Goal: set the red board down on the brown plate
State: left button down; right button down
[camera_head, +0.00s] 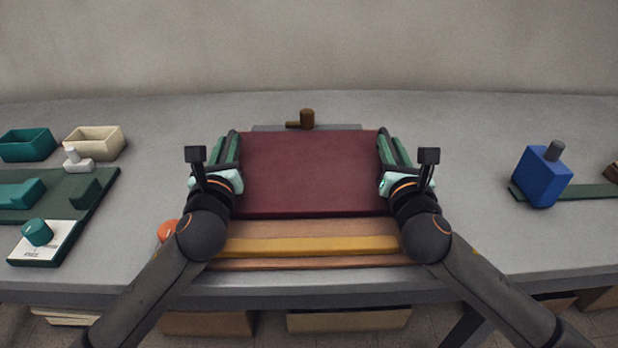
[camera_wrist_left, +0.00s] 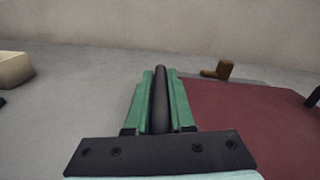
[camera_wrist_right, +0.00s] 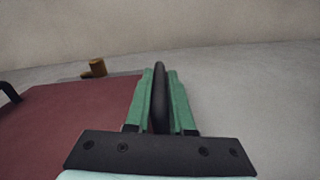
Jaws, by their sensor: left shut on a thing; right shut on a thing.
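The dark red board (camera_head: 312,175) lies flat between my two grippers, with a black handle at each side. My left gripper (camera_head: 229,150) is shut on the left handle, which stands between its green fingers in the left wrist view (camera_wrist_left: 159,98). My right gripper (camera_head: 392,150) is shut on the right handle, as the right wrist view shows (camera_wrist_right: 160,98). A brown plate (camera_head: 310,229) with a yellow strip (camera_head: 310,245) shows below the board's near edge. The board hides the rest of it. I cannot tell whether board and plate touch.
A brown peg (camera_head: 307,118) stands behind the board on a grey base. An orange ball-like thing (camera_head: 168,230) is beside my left arm. A green tray (camera_head: 88,208) and open boxes are at left; a blue block (camera_head: 543,177) is at right.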

pick_arm(q)
jog(key=shift+d+f, duration=0.25)
jog(key=shift+d, duration=0.05)
pick_arm(e)
jog(key=shift+s+a+f+y, duration=0.1)
jog(key=shift+a+f+y, duration=0.15)
jog(key=shift+a+y, duration=0.1)
pick_arm(q)
jog(key=c, duration=1.1)
grip_release()
jog(key=shift+s, duration=0.1)
jog(key=shift+c, duration=0.2)
pick_arm(e)
jog(key=c, duration=1.1)
grip_release()
jog(key=shift+c, duration=0.2)
pick_arm(q)
jog(key=o, duration=0.3)
jog(key=shift+a, duration=0.15)
pick_arm(e)
jog(key=o, duration=0.3)
jog(key=shift+d, duration=0.15)
pick_arm(q)
jog(key=shift+o, duration=0.3)
jog(key=shift+a, duration=0.1)
pick_arm(e)
jog(key=shift+o, duration=0.3)
jog(key=shift+d, duration=0.1)
